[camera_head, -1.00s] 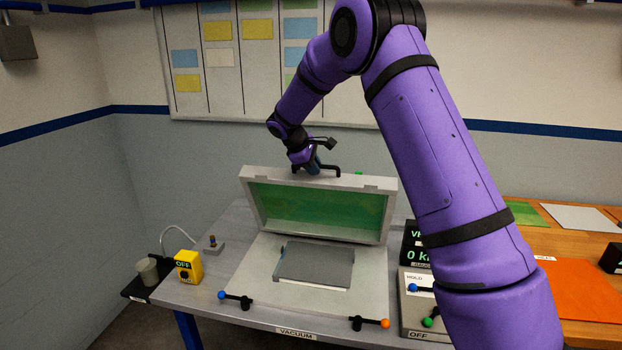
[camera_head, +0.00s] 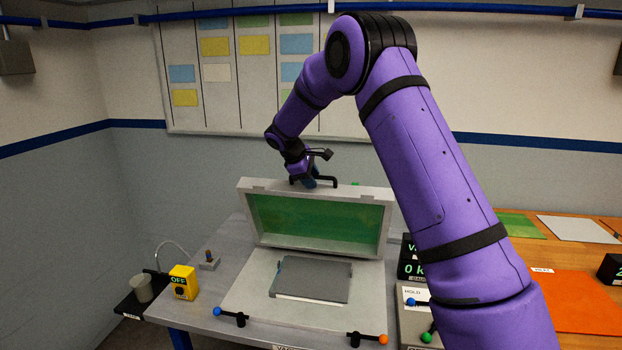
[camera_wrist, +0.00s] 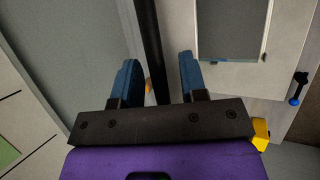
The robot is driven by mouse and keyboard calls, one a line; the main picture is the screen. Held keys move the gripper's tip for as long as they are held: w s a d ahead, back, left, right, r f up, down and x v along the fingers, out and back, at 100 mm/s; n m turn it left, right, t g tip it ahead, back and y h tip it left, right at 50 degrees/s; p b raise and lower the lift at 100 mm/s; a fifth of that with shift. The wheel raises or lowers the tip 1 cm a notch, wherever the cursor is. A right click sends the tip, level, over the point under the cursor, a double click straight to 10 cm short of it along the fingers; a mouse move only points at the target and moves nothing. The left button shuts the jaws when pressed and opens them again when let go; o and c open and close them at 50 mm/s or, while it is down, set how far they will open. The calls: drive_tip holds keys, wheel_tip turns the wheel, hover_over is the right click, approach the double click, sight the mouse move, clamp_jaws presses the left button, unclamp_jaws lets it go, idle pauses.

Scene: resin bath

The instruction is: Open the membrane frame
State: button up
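The membrane frame (camera_head: 375,192) stands raised, tilted up at the back of its pale bed (camera_head: 247,287), its green membrane (camera_head: 310,222) facing forward. A black bar handle (camera_head: 332,182) is on its upper edge. My gripper (camera_head: 310,178) is at this handle. In the wrist view, the two blue fingers of my gripper (camera_wrist: 159,62) are spread apart. The black handle bar (camera_wrist: 149,45) passes between them, with a gap showing on the right finger's side. Whether either finger touches the bar is unclear.
A dark grey panel (camera_head: 312,278) lies on the bed. A blue-knobbed clamp (camera_head: 232,316) and an orange-knobbed clamp (camera_head: 366,339) sit at the bench front. A yellow switch box (camera_head: 183,281) and a cup (camera_head: 141,288) are left; a gauge box (camera_head: 410,258) is right.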

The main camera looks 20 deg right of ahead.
drive_tip(key=w+v, duration=0.1)
drive_tip(key=v, duration=0.9)
drive_tip(key=shift+s+a+r, duration=0.2)
drive_tip(key=shift+s+r, duration=0.15)
drive_tip(key=shift+s, duration=0.2)
drive_tip(key=s+r+m+t+y, duration=0.1)
drive_tip(key=s+r+m+y, duration=0.1)
drive_tip(key=s+r, duration=0.65)
drive_tip(key=s+r+m+t+y, duration=0.1)
drive_tip(key=s+r+m, duration=0.15)
drive_tip(key=s, duration=1.15)
drive_tip(key=s+a+f+m+t+y, duration=0.1)
drive_tip(key=s+f+m, duration=0.1)
drive_tip(key=s, duration=1.1)
drive_tip(key=s+a+f+m+t+y, duration=0.1)
drive_tip(key=s+f+m+y, duration=0.1)
drive_tip(key=s, duration=1.1)
drive_tip(key=shift+m+y, duration=0.3)
drive_tip(key=shift+m, duration=0.35)
drive_tip(key=shift+f, duration=0.1)
